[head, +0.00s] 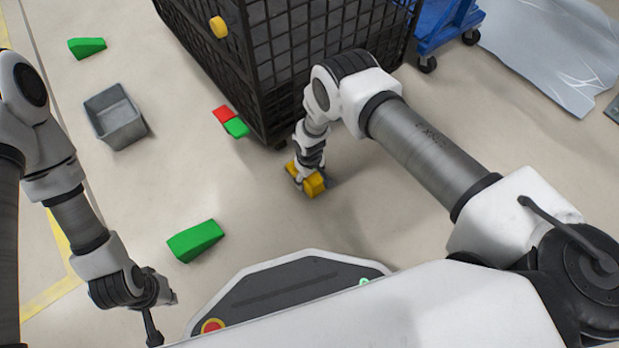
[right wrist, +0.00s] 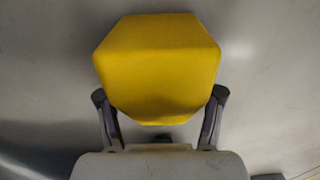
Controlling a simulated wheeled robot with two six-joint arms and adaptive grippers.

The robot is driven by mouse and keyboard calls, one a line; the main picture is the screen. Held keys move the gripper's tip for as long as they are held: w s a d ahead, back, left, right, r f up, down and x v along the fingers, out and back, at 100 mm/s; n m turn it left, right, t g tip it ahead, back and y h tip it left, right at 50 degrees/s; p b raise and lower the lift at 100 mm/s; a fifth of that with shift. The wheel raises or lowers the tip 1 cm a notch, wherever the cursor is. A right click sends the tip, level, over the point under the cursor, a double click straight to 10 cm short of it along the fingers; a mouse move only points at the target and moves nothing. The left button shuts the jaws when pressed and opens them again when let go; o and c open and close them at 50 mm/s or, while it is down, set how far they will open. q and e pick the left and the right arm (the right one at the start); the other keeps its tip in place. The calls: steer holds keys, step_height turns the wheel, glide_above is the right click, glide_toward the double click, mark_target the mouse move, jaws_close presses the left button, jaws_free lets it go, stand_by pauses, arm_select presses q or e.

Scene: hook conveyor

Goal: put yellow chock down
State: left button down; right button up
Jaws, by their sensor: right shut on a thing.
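The yellow chock (head: 314,184) is at my right gripper (head: 306,177) in the head view, low over the floor in front of the dark cage. In the right wrist view the yellow chock (right wrist: 158,65) fills the space between the two fingers of my right gripper (right wrist: 161,115), which is shut on it. I cannot tell whether the chock touches the floor. My left gripper (head: 160,318) hangs at the lower left, apart from any chock. Its fingers are too small and partly hidden to show whether they are open.
Green chocks lie at the lower left (head: 195,240) and far left (head: 87,47). A red block (head: 223,115) and a green block (head: 237,128) lie beside the dark mesh cage (head: 310,60). A grey bin (head: 115,117) stands left. A blue cart (head: 440,30) stands at the back.

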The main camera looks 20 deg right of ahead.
steer(key=shift+f, duration=0.2)
steer(key=o, duration=1.5)
steer(key=shift+c, duration=0.2)
steer(key=shift+r, duration=0.3)
step_height(320, 180, up, 12)
steer(key=p, duration=0.6)
steer(key=shift+f, duration=0.1)
steer(key=shift+s, duration=0.1)
